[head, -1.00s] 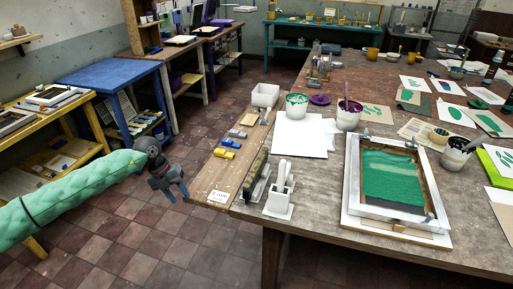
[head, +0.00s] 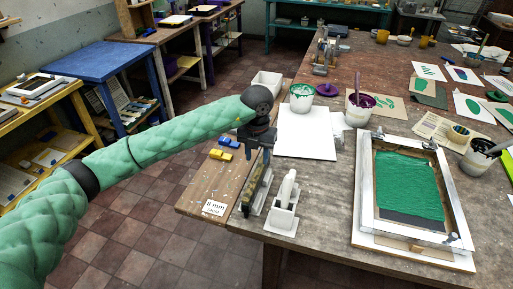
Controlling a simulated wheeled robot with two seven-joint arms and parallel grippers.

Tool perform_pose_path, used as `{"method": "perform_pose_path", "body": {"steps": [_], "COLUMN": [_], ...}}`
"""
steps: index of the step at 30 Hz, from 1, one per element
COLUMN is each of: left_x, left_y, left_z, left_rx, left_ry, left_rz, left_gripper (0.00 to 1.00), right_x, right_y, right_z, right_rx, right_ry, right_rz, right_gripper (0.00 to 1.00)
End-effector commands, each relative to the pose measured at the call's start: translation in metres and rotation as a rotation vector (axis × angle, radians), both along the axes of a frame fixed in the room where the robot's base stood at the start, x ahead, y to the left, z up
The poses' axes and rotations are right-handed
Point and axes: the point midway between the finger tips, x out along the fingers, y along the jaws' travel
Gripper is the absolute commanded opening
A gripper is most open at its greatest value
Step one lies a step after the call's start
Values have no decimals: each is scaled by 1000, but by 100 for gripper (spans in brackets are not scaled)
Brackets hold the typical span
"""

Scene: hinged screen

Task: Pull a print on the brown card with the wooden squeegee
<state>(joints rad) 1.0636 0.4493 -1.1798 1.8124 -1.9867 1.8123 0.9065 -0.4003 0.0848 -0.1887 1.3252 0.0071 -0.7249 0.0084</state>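My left gripper (head: 258,158) points down over the front left of the table. Its fingers look apart, just above the far end of a long upright squeegee-like tool (head: 254,193) with a dark and brownish body; I cannot tell whether they touch it. A white holder (head: 284,212) with an upright white piece stands just right of it. The hinged screen (head: 368,200) lies at the right in a pale frame, with green ink over most of its mesh. A small brown piece shows under its front edge; I cannot tell whether it is the brown card. My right gripper is not in view.
A white sheet (head: 305,145) lies behind the tools. A green ink tub (head: 301,97) and a purple ink tub (head: 359,109) stand behind it. Yellow and blue blocks (head: 225,148) lie on the wooden board at left. Bare table lies between holder and screen.

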Motion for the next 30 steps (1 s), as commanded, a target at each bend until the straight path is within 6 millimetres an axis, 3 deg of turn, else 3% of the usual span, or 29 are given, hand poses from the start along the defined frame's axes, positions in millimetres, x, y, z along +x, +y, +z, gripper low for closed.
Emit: {"method": "perform_pose_path", "body": {"steps": [3, 7, 10, 17, 23, 24, 30], "left_x": [0, 0, 0, 0, 0, 0, 0], "left_y": [0, 1, 1, 1, 1, 1, 1], "left_z": [-6, -16, -26, -53, -77, -79, -78], "left_rx": [0, 0, -1, 0, 1, 0, 0], "left_ry": [1, 1, 1, 1, 2, 1, 0], "left_rz": [0, 1, 2, 1, 2, 2, 1], "left_gripper": [40, 40, 40, 40, 40, 38, 0], "right_x": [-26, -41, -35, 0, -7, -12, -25], "right_y": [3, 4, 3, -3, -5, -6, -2], "right_z": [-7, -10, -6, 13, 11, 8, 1], "right_rx": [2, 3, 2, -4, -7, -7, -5], "right_ry": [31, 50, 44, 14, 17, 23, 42], "right_rz": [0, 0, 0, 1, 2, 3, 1], "right_gripper": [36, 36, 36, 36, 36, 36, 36]}}
